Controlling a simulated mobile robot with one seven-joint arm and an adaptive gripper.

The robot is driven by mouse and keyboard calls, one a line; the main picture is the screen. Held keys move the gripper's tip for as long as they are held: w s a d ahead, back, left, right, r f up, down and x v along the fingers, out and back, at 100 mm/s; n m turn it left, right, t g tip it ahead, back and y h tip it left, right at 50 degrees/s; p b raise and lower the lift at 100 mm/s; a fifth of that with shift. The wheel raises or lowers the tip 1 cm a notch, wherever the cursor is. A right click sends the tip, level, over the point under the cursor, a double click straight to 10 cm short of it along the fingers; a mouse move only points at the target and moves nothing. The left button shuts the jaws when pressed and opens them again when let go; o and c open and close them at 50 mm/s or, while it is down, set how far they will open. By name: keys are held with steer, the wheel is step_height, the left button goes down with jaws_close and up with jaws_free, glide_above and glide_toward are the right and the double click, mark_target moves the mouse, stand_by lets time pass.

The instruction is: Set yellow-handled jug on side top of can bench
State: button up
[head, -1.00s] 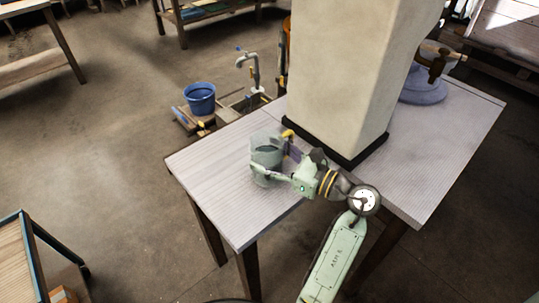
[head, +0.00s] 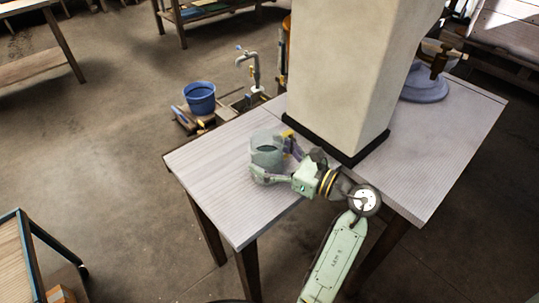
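The jug (head: 266,150) is a translucent grey-green vessel with a small yellow handle (head: 287,133) at its upper right. It appears upright on the left part of the grey table top (head: 215,160). My gripper (head: 272,163) reaches in from the right, its fingers on either side of the jug, one at the front and one at the back right. Whether the fingers press on the jug is too small to tell. The jug's right side is partly hidden by my gripper. I cannot tell for sure whether this table is the can bench.
A large pale column (head: 343,70) with a black foot stands in the middle of the table, close behind my arm. A blue-grey round base (head: 425,90) stands at the far right. A blue bucket (head: 200,98) sits beyond the table.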

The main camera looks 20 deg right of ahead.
steer(key=shift+o, duration=0.6)
steer(key=shift+f, duration=0.1)
steer(key=v, duration=1.2)
